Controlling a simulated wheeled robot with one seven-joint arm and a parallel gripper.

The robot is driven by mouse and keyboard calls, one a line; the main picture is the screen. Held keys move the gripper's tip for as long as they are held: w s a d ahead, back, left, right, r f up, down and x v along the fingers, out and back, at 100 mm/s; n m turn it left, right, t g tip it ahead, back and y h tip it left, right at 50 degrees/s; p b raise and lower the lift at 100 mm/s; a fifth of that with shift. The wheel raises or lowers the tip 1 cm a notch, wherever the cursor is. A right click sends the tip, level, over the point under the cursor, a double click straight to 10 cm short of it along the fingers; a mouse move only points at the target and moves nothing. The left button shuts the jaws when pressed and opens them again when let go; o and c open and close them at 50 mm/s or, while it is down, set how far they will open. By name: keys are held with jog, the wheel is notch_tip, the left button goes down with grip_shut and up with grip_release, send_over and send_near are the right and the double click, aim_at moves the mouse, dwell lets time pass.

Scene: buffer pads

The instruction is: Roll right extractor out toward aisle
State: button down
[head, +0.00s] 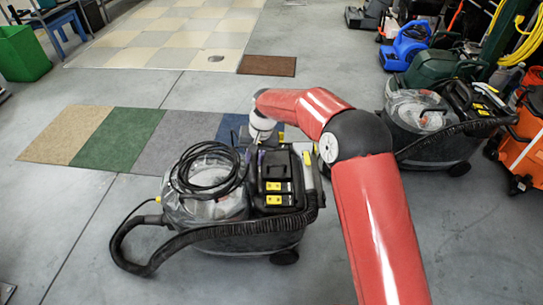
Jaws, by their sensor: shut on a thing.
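A black and grey extractor (245,233) with a clear dome, a coiled black cord and a ribbed hose stands on the concrete floor in the middle of the head view. A second, similar extractor (436,146) stands farther right, partly behind my red arm. My gripper (257,146) points down at the far side of the middle extractor, by its upper rear edge. It is shut on that extractor; the fingers and the exact part held are mostly hidden.
Carpet samples (106,138) lie flat behind and left of the middle extractor. A blue air mover (404,46) and an orange machine (524,140) crowd the right side. A green bin (22,53) stands at far left.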

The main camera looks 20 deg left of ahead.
jog(key=shift+s+a, duration=0.25)
jog(key=shift+a, duration=0.5)
jog(key=shift+s+a, duration=0.2)
jog(key=shift+a, duration=0.5)
jog(key=c, duration=1.2)
grip_release()
jog(key=shift+c, duration=0.2)
jog(key=shift+w+d+r, duration=0.1)
jog(key=shift+d+r, duration=0.15)
jog(key=shift+r, duration=1.05)
jog(key=shift+w+d+r, duration=0.15)
jog(key=shift+d+r, duration=0.05)
jog(key=shift+r, duration=1.05)
jog(key=shift+w+d+r, duration=0.1)
jog(key=shift+d+r, duration=0.15)
jog(key=shift+r, duration=1.05)
